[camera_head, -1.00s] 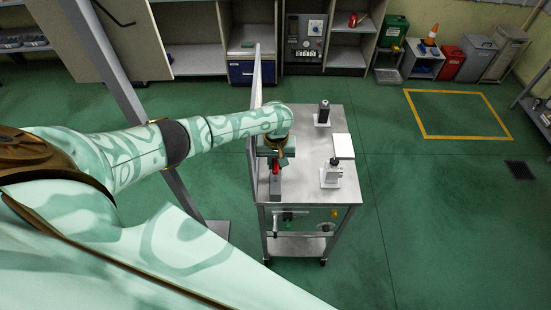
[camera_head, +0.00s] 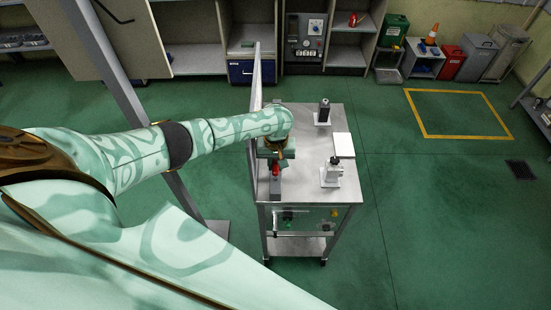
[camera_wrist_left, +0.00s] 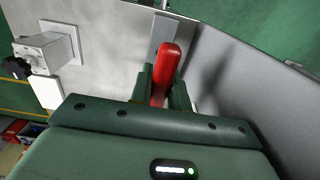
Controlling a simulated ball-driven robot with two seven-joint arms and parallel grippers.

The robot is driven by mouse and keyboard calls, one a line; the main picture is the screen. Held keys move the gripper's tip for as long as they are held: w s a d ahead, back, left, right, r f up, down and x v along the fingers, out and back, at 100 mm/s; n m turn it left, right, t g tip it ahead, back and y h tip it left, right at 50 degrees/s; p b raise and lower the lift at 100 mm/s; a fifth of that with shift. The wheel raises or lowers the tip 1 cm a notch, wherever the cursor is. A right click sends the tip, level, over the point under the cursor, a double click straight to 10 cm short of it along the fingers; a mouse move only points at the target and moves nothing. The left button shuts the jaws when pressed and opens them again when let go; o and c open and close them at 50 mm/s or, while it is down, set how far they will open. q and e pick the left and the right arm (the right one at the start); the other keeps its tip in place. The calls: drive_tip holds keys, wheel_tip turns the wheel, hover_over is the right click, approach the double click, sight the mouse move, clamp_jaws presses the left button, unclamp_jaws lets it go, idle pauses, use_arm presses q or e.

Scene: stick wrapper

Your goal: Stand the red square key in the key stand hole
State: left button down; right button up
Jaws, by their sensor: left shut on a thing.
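My left gripper (camera_wrist_left: 165,88) is shut on the red key (camera_wrist_left: 167,62), whose rounded red end stands up between the green fingers in the left wrist view. In the head view the red key (camera_head: 276,169) shows as a small red patch at the gripper, over the left side of the metal cart. A grey block (camera_head: 275,188), which looks like the key stand, is close by on the near side. It also shows behind the key in the left wrist view (camera_wrist_left: 164,28). The hole and the key's lower end are hidden, so I cannot tell whether they meet. My right gripper is out of view.
A panel (camera_head: 256,85) stands along the cart's left edge, close to my gripper. The cart's middle is clear.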

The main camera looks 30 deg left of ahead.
use_arm(q)
drive_tip(key=shift+f, duration=0.2)
drive_tip(key=c, duration=1.3)
unclamp_jaws()
drive_tip(key=shift+o, duration=0.2)
wheel_tip(320, 180, up, 6)
drive_tip(key=p, duration=0.7)
drive_tip(key=shift+p, duration=0.35)
